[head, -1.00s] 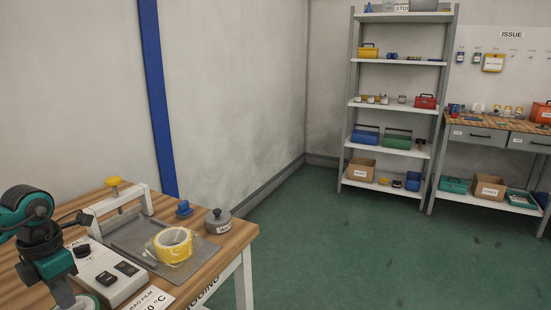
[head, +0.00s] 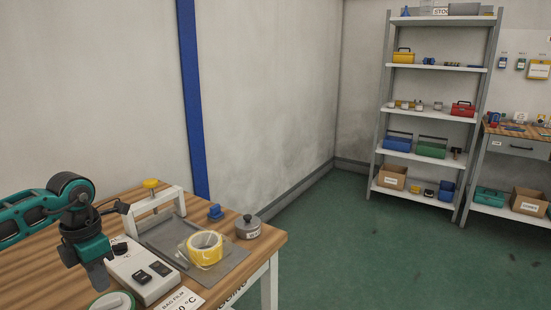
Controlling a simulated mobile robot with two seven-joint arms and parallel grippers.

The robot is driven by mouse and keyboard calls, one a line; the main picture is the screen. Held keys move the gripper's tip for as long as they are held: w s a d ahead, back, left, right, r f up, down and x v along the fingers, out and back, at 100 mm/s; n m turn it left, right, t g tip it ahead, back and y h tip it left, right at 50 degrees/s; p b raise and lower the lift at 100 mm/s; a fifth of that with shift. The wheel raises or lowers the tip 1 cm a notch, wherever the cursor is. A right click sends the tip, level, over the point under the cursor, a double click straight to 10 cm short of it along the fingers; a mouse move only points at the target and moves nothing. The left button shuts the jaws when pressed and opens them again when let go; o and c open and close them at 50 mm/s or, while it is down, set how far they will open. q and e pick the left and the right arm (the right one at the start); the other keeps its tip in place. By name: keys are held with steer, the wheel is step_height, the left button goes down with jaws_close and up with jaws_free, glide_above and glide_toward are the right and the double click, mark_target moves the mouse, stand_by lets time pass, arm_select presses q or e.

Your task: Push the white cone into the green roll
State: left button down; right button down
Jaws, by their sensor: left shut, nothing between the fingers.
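A green roll (head: 112,303) with a pale middle lies on the wooden bench at the bottom edge of the head view, partly cut off. I cannot make out a separate white cone; whether the pale middle is part of it I cannot tell. My left gripper (head: 98,282) points down, shut and empty, just above and behind the green roll in the picture. Whether it touches anything is unclear. My right gripper is not in view.
A white sealer unit (head: 128,262) with black switches stands right beside my left gripper. Shelves (head: 430,113) stand far back across open green floor.

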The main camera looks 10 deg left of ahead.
mark_target(107, 301)
arm_select(q)
step_height(107, 301, up, 3)
steer(key=shift+f+p, duration=0.2)
steer(key=shift+p, duration=0.65)
step_height(107, 301, up, 2)
steer(key=shift+r+p, duration=0.1)
steer(key=shift+p, duration=0.7)
